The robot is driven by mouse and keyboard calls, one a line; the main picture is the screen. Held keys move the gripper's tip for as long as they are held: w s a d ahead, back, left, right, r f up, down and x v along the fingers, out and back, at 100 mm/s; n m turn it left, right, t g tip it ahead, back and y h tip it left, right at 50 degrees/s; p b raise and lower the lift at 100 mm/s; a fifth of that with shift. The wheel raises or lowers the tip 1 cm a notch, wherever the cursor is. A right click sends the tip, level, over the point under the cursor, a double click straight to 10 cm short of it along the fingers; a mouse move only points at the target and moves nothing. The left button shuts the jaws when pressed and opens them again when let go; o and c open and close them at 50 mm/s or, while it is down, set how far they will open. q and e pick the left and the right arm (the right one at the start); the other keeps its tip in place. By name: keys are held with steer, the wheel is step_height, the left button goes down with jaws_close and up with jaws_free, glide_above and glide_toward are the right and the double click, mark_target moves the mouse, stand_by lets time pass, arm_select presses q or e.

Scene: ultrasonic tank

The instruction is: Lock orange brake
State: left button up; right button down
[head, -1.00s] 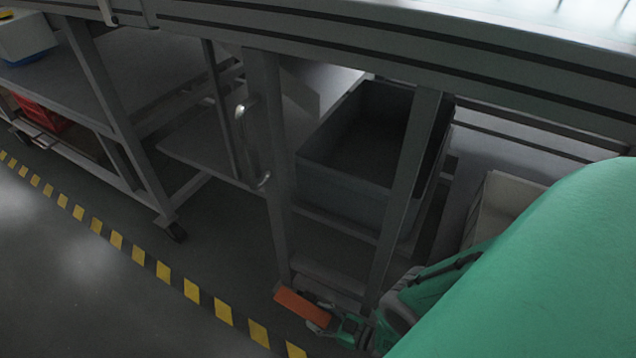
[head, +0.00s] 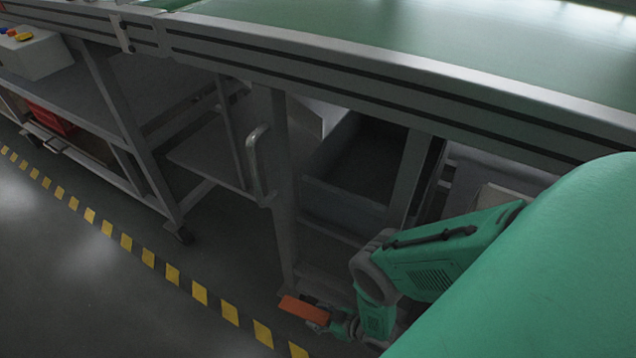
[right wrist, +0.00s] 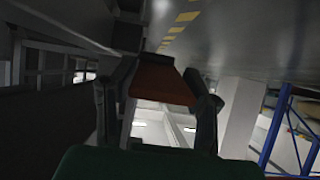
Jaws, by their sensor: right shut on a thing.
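The orange brake (head: 304,309) is a flat orange pedal low by the foot of the grey frame, near the floor. My right gripper (head: 326,322) reaches down to it at the end of the green arm. In the right wrist view the orange brake (right wrist: 162,82) lies between the two dark fingers of my right gripper (right wrist: 160,98), which is shut on it. The brake's mounting and the caster under it are hidden. My left gripper is not in view.
The grey frame with a metal handle (head: 256,160) and a grey bin (head: 345,200) stands just behind the brake. The conveyor edge (head: 380,85) runs above my arm. Yellow-black floor tape (head: 200,293) passes in front, with clear floor left of it.

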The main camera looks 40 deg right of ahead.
steer(key=c, duration=0.9)
jaws_free()
step_height(320, 180, up, 10)
steer(key=shift+f, duration=0.1)
stand_by(0.4)
